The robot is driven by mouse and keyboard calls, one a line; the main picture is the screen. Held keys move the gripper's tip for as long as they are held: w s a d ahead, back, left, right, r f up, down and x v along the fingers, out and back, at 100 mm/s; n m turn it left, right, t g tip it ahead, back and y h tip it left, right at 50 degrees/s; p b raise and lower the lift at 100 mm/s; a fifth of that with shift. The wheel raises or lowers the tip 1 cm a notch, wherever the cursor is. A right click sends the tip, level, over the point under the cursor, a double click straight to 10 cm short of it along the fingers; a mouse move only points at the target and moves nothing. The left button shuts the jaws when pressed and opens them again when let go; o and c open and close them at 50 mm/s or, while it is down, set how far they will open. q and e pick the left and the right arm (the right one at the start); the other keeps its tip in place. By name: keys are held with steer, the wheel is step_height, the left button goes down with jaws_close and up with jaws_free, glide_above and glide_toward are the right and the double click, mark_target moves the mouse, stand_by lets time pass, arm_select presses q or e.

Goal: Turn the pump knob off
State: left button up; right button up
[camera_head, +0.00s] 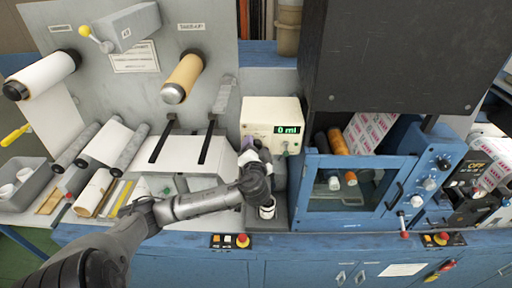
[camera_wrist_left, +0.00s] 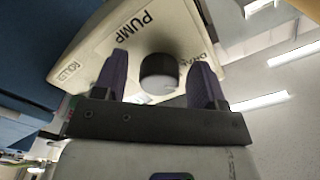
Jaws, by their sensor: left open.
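The pump (camera_head: 272,112) is a cream box with a green display reading "0 ml", standing at the middle of the bench. In the left wrist view the pump face (camera_wrist_left: 108,40) shows the word "PUMP" and a round black knob (camera_wrist_left: 158,72) with a pale end. My left gripper (camera_head: 250,152) is at the pump's front, covering its lower left part. In the left wrist view its dark purple fingers (camera_wrist_left: 160,65) are open, one on each side of the knob, with gaps visible. The knob's pointer setting cannot be read. My right gripper is out of view.
A blue cabinet with a window (camera_head: 345,190) stands right of the pump, with a black housing (camera_head: 400,60) above. A white cup-like part (camera_head: 267,211) sits below my gripper. Rolls (camera_head: 185,77) and a grey bin (camera_head: 25,180) are at left.

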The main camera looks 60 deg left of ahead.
arm_select(q)
steer(key=c, duration=0.9)
steer(key=shift+r, duration=0.1)
steer(key=shift+m+p, duration=0.6)
steer(key=shift+m, duration=0.1)
steer(key=m+p, duration=0.2)
steer(key=m, duration=0.1)
steer(key=shift+r, duration=0.15)
steer(key=shift+m+p, duration=1.85)
steer(key=shift+m, duration=0.35)
